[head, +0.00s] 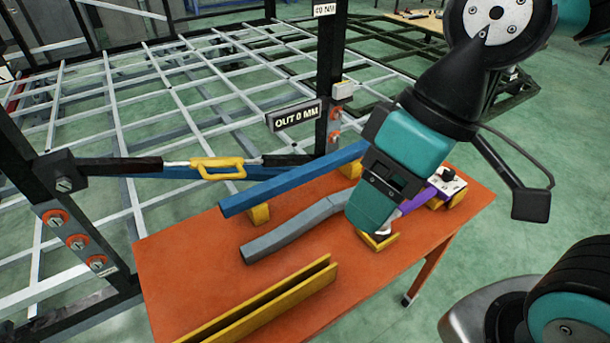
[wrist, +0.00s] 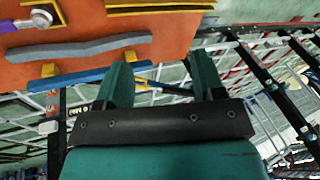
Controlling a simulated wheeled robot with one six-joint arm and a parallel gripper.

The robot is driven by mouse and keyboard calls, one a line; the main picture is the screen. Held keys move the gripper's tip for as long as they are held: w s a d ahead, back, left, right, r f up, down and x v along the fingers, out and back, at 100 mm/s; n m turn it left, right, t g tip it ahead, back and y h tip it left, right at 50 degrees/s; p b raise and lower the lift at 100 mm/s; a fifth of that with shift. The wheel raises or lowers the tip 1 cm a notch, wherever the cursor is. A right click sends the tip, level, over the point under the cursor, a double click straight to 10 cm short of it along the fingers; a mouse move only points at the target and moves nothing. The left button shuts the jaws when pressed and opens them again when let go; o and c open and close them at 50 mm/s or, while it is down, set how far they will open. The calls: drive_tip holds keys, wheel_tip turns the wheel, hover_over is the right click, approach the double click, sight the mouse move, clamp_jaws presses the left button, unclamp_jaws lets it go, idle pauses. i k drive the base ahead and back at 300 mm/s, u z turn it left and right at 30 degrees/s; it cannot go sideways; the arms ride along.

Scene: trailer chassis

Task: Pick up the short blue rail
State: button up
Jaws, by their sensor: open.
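The short blue rail (head: 290,180) rests on yellow blocks along the far side of the orange table. Its right end lies behind my gripper (head: 370,210) in the head view. In the wrist view the blue rail (wrist: 75,78) runs from the left to behind the left finger, with its end just past that finger. My gripper (wrist: 162,78) is open there, with its teal fingers wide apart and nothing held between them. In the head view my gripper hangs over the right half of the table; whether it touches anything there is unclear.
The orange table (head: 190,260) also bears a bent grey rail (head: 290,230), a yellow channel (head: 265,305) and a purple part (head: 415,200). Behind it stand a black post (head: 330,80), an "OUT 0 MM" sign (head: 297,116) and a bar with a yellow handle (head: 217,167).

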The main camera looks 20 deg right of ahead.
sight(230, 207)
drive_tip(key=u, duration=0.2)
drive_tip(key=k, duration=0.15)
drive_tip(key=z, duration=0.35)
drive_tip(key=i, duration=0.9)
